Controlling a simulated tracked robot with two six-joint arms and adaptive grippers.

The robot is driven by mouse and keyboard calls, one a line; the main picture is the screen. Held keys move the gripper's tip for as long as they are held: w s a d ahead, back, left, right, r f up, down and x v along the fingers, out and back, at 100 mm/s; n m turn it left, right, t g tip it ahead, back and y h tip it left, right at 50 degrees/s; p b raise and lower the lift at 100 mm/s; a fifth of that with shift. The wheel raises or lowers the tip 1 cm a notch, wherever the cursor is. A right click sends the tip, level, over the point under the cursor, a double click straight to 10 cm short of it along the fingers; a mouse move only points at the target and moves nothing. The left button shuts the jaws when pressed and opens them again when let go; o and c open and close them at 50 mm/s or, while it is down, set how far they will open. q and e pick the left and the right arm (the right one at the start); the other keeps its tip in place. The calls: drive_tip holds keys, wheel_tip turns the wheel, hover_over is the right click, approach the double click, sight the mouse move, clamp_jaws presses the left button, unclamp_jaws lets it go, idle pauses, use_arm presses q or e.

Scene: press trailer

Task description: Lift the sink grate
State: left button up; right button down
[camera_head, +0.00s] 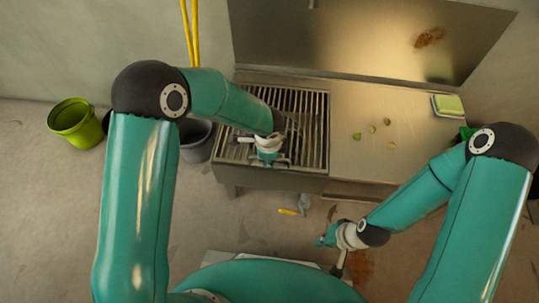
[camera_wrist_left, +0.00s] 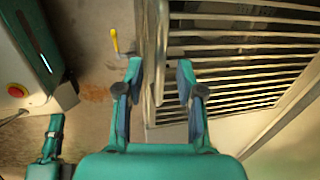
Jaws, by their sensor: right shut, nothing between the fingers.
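The sink grate (camera_head: 308,112), a dark metal grille of parallel bars, lies flat over the sink basin (camera_head: 270,180). It fills the right of the left wrist view (camera_wrist_left: 250,52). My left gripper (camera_head: 268,158) is over the grate's front edge, and its arm hides part of the bars. In the left wrist view its fingers (camera_wrist_left: 159,68) are open, one on each side of a metal edge at the front of the grate and sink. I cannot tell whether they touch it. My right gripper (camera_head: 325,241) is shut and empty, low in front of the counter.
A steel drainboard (camera_head: 400,165) with several green bits and a green sponge (camera_head: 448,106) adjoins the grate. A steel backsplash (camera_head: 350,40) rises behind. A green bucket (camera_head: 72,120) and a dark bucket (camera_head: 197,142) stand left.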

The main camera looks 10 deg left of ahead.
use_arm(q)
clamp_jaws()
drive_tip(key=shift+a, duration=0.1)
drive_tip(key=shift+r+p, duration=0.35)
drive_tip(key=shift+p, duration=0.3)
drive_tip(key=w+r+g+p, duration=0.1)
drive_tip(key=w+r+p, duration=0.4)
drive_tip(key=r+p, duration=0.3)
drive_tip(key=w+r+g+p, duration=0.1)
drive_tip(key=w+r+p, duration=0.4)
drive_tip(key=r+p, duration=0.4)
drive_tip(key=shift+w+r+g, duration=0.25)
drive_tip(key=shift+r+g, duration=0.05)
drive_tip(key=shift+r, duration=0.25)
